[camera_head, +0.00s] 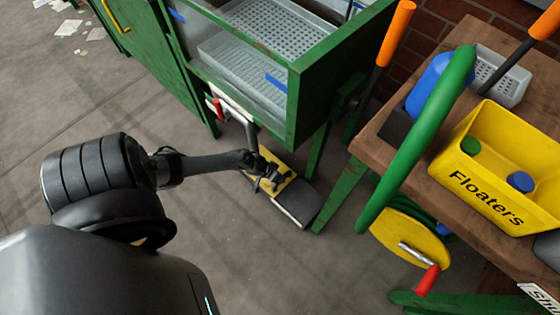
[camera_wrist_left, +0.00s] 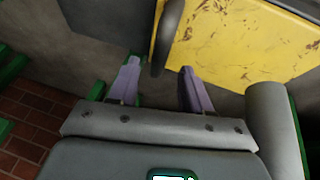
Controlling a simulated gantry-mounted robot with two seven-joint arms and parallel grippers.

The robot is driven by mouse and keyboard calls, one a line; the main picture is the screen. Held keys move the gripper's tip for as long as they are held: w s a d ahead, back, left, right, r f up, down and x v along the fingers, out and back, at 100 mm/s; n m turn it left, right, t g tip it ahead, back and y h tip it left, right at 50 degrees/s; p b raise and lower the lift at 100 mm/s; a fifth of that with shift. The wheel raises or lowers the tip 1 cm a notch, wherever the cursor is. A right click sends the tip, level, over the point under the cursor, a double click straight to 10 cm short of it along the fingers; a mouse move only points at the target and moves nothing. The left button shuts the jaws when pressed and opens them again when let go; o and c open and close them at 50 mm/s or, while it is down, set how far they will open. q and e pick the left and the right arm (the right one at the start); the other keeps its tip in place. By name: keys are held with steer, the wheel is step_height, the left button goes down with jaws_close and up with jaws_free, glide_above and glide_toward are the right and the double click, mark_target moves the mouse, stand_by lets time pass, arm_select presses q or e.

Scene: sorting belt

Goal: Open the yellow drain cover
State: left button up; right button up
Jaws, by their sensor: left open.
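The yellow drain cover (camera_head: 268,158) is a small scuffed plate low under the green machine in the head view, partly hidden by my left gripper (camera_head: 270,179). In the left wrist view the cover (camera_wrist_left: 245,42) fills the upper right, with worn, scratched paint. A dark curved bar, seemingly its handle (camera_wrist_left: 168,32), hangs down in front of it. My left gripper (camera_wrist_left: 160,68) is open. The bar's lower end appears between its two fingertips in the picture; I cannot tell whether they touch it. My right gripper is not in view.
A green machine frame (camera_head: 325,95) with grey perforated trays stands above the cover. A red-tipped lever (camera_head: 218,110) hangs close to my left forearm. At right are a wooden table (camera_head: 405,125), a yellow Floaters bin (camera_head: 465,190) and a yellow crank wheel (camera_head: 405,235).

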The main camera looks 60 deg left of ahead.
arm_select(q)
steer(key=shift+w+d+f+b, duration=0.1)
steer(key=shift+f+b, duration=0.25)
steer(key=shift+f, duration=0.3)
steer(key=shift+w+d+f+b, duration=0.1)
steer(key=shift+f+b, duration=0.25)
steer(key=shift+f, duration=0.25)
steer(key=shift+w+f, duration=0.1)
steer(key=shift+f, duration=0.15)
steer(key=shift+w+a+f+b, duration=0.15)
steer(key=shift+w+b, duration=0.3)
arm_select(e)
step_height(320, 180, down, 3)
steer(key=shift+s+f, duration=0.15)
arm_select(q)
steer(key=shift+s, duration=0.2)
steer(key=shift+c, duration=0.4)
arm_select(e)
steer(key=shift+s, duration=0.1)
arm_select(q)
jaws_close()
